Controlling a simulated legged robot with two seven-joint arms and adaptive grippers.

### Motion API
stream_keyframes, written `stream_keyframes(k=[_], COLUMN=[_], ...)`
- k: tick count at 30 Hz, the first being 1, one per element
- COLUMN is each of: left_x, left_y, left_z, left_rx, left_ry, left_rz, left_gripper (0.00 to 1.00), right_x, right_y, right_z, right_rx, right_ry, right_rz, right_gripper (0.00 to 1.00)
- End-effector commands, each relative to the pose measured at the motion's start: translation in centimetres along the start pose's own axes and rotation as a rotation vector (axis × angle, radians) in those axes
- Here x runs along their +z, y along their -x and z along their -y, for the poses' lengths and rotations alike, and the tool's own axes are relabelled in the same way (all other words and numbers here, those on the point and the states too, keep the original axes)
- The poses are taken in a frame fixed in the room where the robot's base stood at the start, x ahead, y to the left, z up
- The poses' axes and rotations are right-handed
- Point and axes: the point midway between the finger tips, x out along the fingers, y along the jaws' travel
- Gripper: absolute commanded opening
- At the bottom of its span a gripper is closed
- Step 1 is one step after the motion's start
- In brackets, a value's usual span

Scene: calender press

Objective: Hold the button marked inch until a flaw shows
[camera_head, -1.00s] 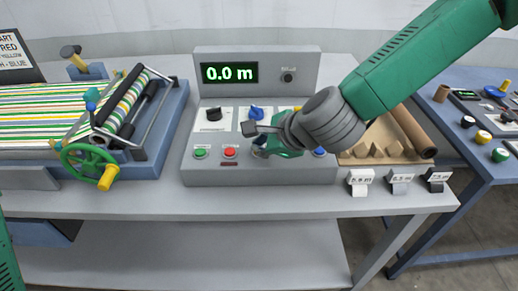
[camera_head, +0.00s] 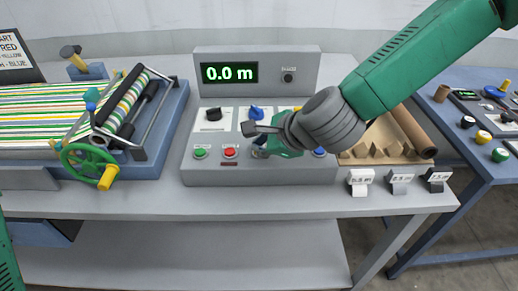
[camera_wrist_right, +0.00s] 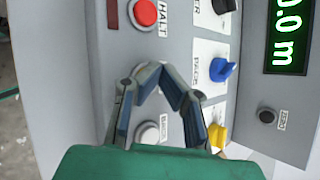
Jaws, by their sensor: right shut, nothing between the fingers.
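The grey control panel (camera_head: 186,172) stands on the bench. It has a green button (camera_head: 200,153), a red button (camera_head: 229,153) and a green display (camera_head: 229,73) reading 0.0 m. In the right wrist view a pale button (camera_wrist_right: 148,133) lies beyond the red HALT button (camera_wrist_right: 144,12), partly behind the gripper. Its small label is hard to read. My right gripper (camera_head: 256,132) is over the panel's front, shut and empty. In the right wrist view its fingertips (camera_wrist_right: 152,73) meet between these buttons; contact cannot be told. My left gripper is out of view.
Striped sheet (camera_head: 50,105) runs to rollers at left, with a green handwheel (camera_head: 88,160) in front. A blue knob (camera_wrist_right: 222,70) and a yellow knob (camera_wrist_right: 217,136) sit near the gripper.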

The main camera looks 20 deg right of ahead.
Motion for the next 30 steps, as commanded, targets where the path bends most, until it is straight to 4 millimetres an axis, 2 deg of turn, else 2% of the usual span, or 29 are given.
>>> stream_keyframes(k=[8,17,30], left_x=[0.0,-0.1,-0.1], left_y=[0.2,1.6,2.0], left_z=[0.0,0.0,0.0], left_rx=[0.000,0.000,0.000], left_ry=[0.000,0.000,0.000], left_rz=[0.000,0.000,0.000], left_gripper=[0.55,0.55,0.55], right_x=[0.1,0.8,1.1], right_y=[0.1,1.2,1.5], right_z=[0.1,0.8,1.1], right_rx=[0.001,0.000,0.000], right_ry=[0.000,0.000,0.000], right_rz=[-0.001,0.000,0.000], right_gripper=[0.00,0.00,0.00])
